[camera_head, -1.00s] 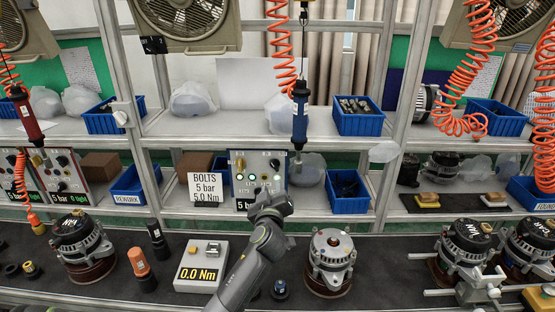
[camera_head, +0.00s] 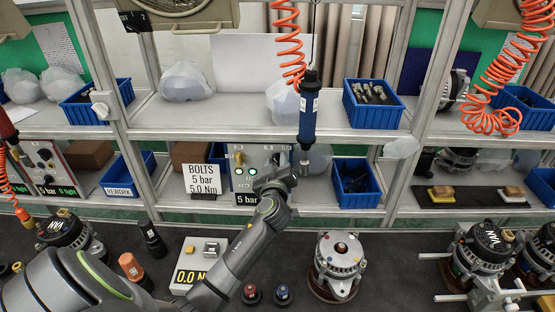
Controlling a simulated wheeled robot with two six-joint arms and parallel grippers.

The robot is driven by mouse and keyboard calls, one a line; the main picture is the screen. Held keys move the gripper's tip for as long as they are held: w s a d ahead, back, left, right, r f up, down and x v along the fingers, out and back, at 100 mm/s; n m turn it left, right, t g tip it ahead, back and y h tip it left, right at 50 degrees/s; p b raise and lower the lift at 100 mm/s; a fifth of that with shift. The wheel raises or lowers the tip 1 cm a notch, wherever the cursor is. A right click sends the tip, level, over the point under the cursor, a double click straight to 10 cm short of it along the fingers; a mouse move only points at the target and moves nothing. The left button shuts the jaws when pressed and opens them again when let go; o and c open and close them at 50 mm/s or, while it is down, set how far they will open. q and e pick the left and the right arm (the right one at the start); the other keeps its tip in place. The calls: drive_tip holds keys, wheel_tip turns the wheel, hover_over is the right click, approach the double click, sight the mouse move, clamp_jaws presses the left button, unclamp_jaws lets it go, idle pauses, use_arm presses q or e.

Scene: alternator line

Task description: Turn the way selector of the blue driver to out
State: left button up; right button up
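The blue driver (camera_head: 308,112) hangs upright from an orange coiled hose in the middle of the view, in front of the shelf. Its way selector is too small to make out. My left gripper (camera_head: 288,166) is at the driver's lower end, in front of the control panel (camera_head: 243,178). The gripper's fingers are small and partly hidden by the wrist, so I cannot tell whether they are open or touch the driver. My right gripper is not in view.
A sign reading BOLTS 5 bar 5.0 Nm (camera_head: 203,186) stands left of the panel. Blue bins (camera_head: 357,203) sit on the shelves. An alternator (camera_head: 338,262) stands on the bench, right of my arm. A 0.0 Nm meter (camera_head: 189,277) lies left of it.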

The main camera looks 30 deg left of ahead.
use_arm(q)
drive_tip(key=shift+s, duration=0.1)
drive_tip(key=shift+c, duration=0.7)
clamp_jaws()
drive_tip(key=shift+m, duration=0.3)
drive_tip(key=shift+m+b, duration=0.55)
drive_tip(key=shift+m, duration=0.15)
drive_tip(key=m, duration=0.2)
drive_tip(key=shift+d+m+b, duration=0.15)
drive_tip(key=shift+m+b, duration=0.15)
drive_tip(key=shift+b, duration=0.1)
drive_tip(key=m, duration=0.3)
drive_tip(key=shift+w+d, duration=0.1)
drive_tip(key=shift+w, duration=0.1)
drive_tip(key=shift+m, duration=2.1)
